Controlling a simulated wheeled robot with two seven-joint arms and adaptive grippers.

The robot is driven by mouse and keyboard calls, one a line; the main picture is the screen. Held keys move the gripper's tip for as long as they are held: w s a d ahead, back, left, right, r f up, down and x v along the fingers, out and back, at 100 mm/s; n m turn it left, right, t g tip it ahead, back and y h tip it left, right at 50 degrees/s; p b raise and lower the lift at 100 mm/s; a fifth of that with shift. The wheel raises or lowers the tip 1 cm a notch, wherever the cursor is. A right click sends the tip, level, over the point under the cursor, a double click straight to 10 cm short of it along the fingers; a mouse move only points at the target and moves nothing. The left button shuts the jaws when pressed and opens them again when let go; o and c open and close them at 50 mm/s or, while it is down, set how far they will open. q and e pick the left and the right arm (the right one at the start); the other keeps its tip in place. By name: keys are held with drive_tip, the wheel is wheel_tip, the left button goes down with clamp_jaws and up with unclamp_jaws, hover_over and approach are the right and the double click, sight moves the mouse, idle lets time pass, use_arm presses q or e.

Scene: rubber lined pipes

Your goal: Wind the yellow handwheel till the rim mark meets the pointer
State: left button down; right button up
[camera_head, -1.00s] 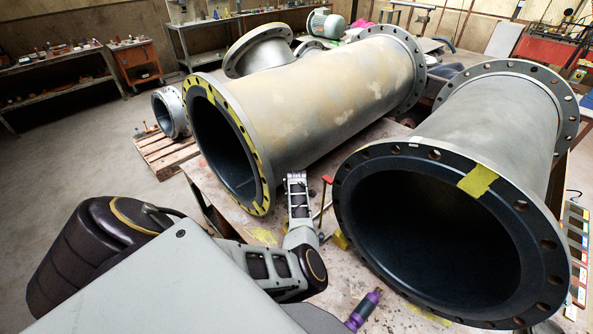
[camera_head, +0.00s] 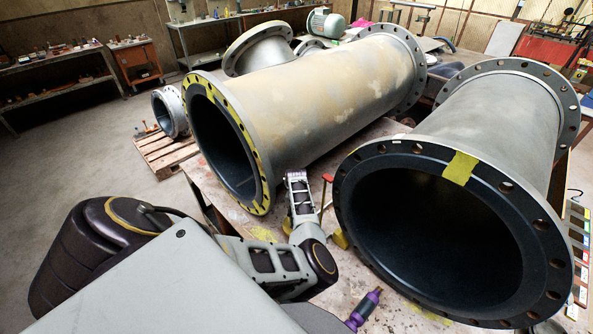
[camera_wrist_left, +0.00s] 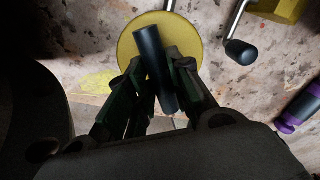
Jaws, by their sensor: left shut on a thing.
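The yellow handwheel shows in the left wrist view as a flat yellow disc (camera_wrist_left: 135,45) above the stained tabletop. A dark cylindrical handle (camera_wrist_left: 150,48) stands out over the disc. My left gripper (camera_wrist_left: 160,72) has its fingers on both sides of this handle and is shut on it. In the head view my left arm reaches over the table between the two pipes, and its wrist hides the wheel. The right pipe's dark flange (camera_head: 365,190) carries a yellow band (camera_head: 460,167) near its top. I cannot make out a pointer. My right gripper is out of view.
A yellow block (camera_wrist_left: 277,8) and a metal lever with a black knob (camera_wrist_left: 241,51) are close to the wheel. A purple bottle-like object (camera_head: 364,309) lies on the table. The left pipe (camera_head: 320,90) and a red-topped piece (camera_head: 327,178) border the arm.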

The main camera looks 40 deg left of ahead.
use_arm(q)
drive_tip(key=c, duration=1.3)
unclamp_jaws()
drive_tip(key=shift+m, duration=0.5)
